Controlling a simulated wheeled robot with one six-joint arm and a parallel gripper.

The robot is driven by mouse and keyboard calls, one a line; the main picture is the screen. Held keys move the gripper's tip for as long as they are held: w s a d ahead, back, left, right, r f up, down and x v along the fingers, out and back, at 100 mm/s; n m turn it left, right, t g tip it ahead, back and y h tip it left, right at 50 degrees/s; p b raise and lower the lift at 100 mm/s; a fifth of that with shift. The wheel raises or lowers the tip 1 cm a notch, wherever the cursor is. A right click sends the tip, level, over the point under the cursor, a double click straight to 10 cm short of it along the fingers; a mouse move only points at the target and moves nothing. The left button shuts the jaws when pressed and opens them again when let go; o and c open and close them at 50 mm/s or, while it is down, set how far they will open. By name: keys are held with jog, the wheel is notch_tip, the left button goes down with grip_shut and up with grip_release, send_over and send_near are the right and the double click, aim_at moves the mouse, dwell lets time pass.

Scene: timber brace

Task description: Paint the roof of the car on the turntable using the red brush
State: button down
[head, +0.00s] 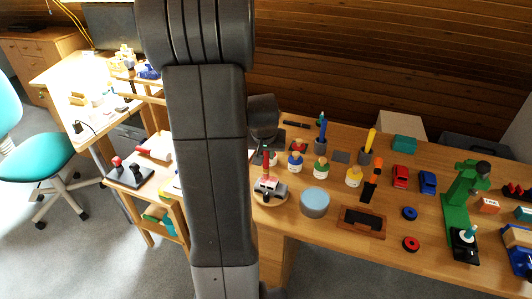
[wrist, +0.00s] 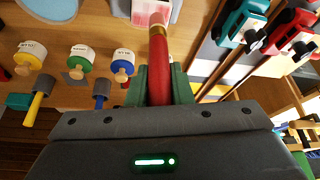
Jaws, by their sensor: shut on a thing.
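My gripper (wrist: 160,88) is shut on the red brush (wrist: 158,68), with its green fingers on either side of the handle. In the head view the red brush (head: 266,158) stands roughly upright above the small car (head: 270,186), which is pale and grey with some red on top. The car sits on the round wooden turntable (head: 262,201). In the wrist view the bristles overlap a pink and white surface at the top edge; whether they touch it I cannot tell.
Blue (head: 296,160), green (head: 321,169) and yellow (head: 354,177) paint jars stand right of the car. A light blue round tub (head: 314,202) is close beside the turntable. A dark pad in a wooden tray (head: 362,221) lies farther right. My arm hides part of the bench.

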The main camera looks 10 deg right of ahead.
jog(key=shift+f+b, duration=0.8)
jog(key=shift+f, duration=0.15)
jog(key=shift+b, duration=0.3)
jog(key=shift+s+d, duration=0.95)
jog(key=shift+d, duration=0.3)
jog(key=shift+w+a, duration=0.45)
jog(key=shift+a, duration=0.2)
jog(key=shift+w+a, duration=0.45)
jog(key=shift+a, duration=0.15)
jog(key=shift+s+d, duration=0.15)
jog(key=shift+d, duration=0.1)
jog(key=shift+a+b, duration=0.3)
jog(key=shift+b, duration=0.25)
